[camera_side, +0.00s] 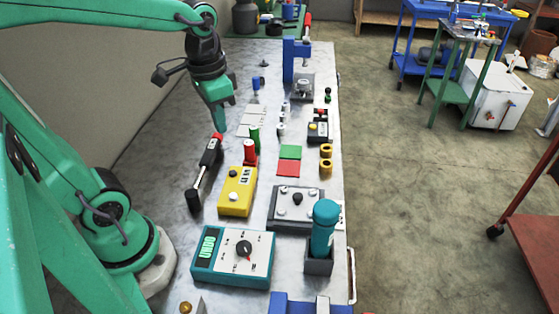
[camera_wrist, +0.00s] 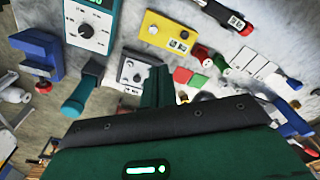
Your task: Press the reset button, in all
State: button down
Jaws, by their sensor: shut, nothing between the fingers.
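No readable reset label shows, so I cannot tell which button is the reset. My gripper (camera_side: 219,122) is shut and empty, pointing down above the bench's left side, behind the yellow box and apart from it. Its green fingers also show in the wrist view (camera_wrist: 157,82).
A teal box with a dial (camera_side: 224,266) stands in front. A red-and-black handled tool (camera_side: 207,168) lies left. A teal bottle-like tool (camera_side: 323,228) stands in a grey holder. Red and green cylinders (camera_side: 250,152) stand near the gripper. A blue frame (camera_side: 291,60) stands behind.

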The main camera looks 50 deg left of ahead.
jog(key=w+a+f+g, duration=0.2)
jog(key=m+g+h, duration=0.2)
jog(key=m+g, duration=0.1)
jog(key=g, duration=0.3)
send_over(235, 171)
notch_tip(235, 171, down, 6)
jog(key=shift+f, duration=0.15)
jog(key=shift+f, duration=0.15)
dwell(0.3)
jog(key=shift+f, duration=4.25)
jog(key=shift+f, duration=0.9)
jog(key=shift+r, duration=0.85)
